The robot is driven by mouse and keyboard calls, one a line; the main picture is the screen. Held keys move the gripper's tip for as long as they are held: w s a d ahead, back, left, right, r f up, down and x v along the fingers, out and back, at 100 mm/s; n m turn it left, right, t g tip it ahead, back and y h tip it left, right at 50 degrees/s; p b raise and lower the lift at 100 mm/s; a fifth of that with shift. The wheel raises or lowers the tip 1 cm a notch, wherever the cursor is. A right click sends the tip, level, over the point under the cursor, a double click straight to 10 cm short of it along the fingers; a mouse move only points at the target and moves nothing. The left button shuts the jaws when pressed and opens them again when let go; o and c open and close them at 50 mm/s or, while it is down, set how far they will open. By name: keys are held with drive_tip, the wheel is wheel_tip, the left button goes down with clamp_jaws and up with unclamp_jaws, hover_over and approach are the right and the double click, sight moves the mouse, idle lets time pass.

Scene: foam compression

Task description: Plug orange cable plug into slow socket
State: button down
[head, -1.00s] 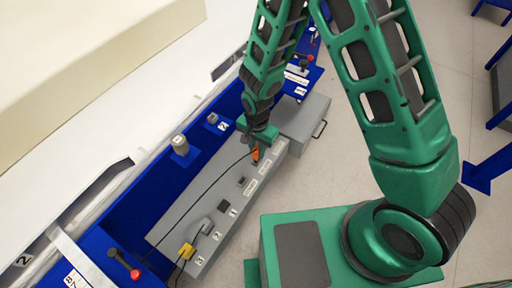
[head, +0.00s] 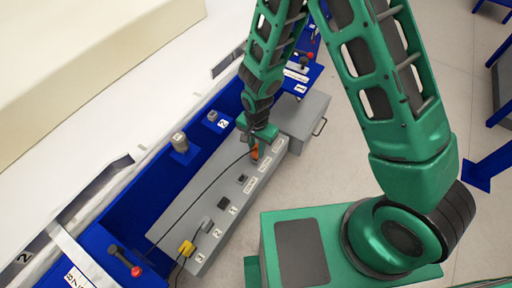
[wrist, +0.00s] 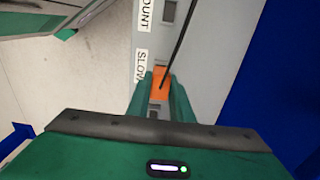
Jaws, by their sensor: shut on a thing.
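My gripper (wrist: 162,87) is shut on the orange plug (wrist: 160,83); the plug also shows in the head view (head: 254,153), low over the grey panel box (head: 185,210). A black cable (wrist: 179,38) runs from the plug. In the wrist view the plug is beside the SLOW label (wrist: 141,68), over the panel's socket row. A dark opening (wrist: 155,113) shows just below the plug between the fingers. The plug's tip is hidden, so I cannot tell whether it is in a socket.
A yellow plug (head: 186,248) sits at the panel's near end by label 3 (head: 200,257). A red-knobbed lever (head: 135,270) stands on the blue bench at lower left. A grey box (head: 302,115) adjoins the panel's far end.

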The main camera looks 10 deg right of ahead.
sight(257, 148)
drive_tip(key=shift+f, duration=0.8)
idle(0.4)
drive_tip(key=c, duration=1.5)
unclamp_jaws()
drive_tip(key=shift+r, duration=0.1)
drive_tip(key=shift+r, duration=2.85)
wheel_tip(257, 148, up, 11)
drive_tip(key=shift+w+f, duration=0.1)
